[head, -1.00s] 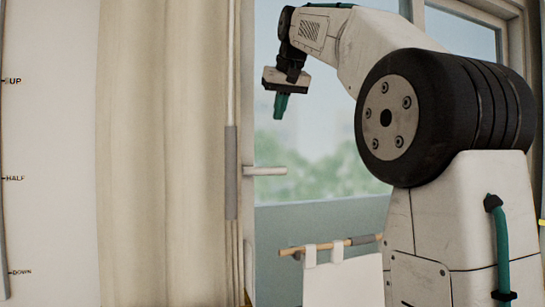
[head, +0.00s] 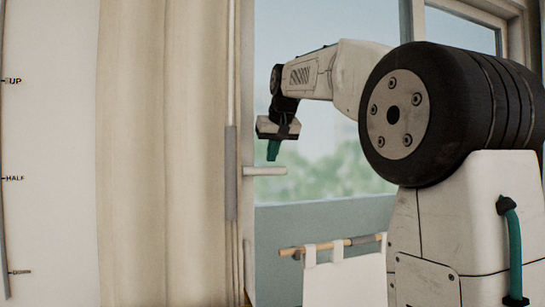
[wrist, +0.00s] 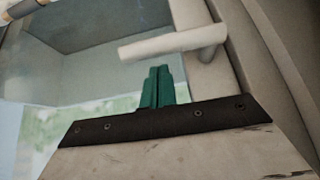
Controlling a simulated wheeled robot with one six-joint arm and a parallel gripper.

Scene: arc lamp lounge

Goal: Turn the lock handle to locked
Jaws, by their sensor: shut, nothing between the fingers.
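The lock handle (head: 265,171) is a pale lever on the window frame, lying horizontal and pointing right in the head view. In the wrist view the handle (wrist: 175,44) crosses the upper middle, its pivot end at the right on the frame. My gripper (head: 273,151) points down just above the handle in the head view. Its green fingers (wrist: 158,84) are shut together with nothing between them. In the wrist view the fingertips show close to the lever; whether they touch it I cannot tell.
A beige curtain (head: 165,150) hangs left of the window, with a grey-sleeved cord (head: 231,172) beside the handle. A wall scale with UP and HALF labels (head: 14,81) is at far left. A wooden rail (head: 330,246) with white cloth (head: 343,278) is below right.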

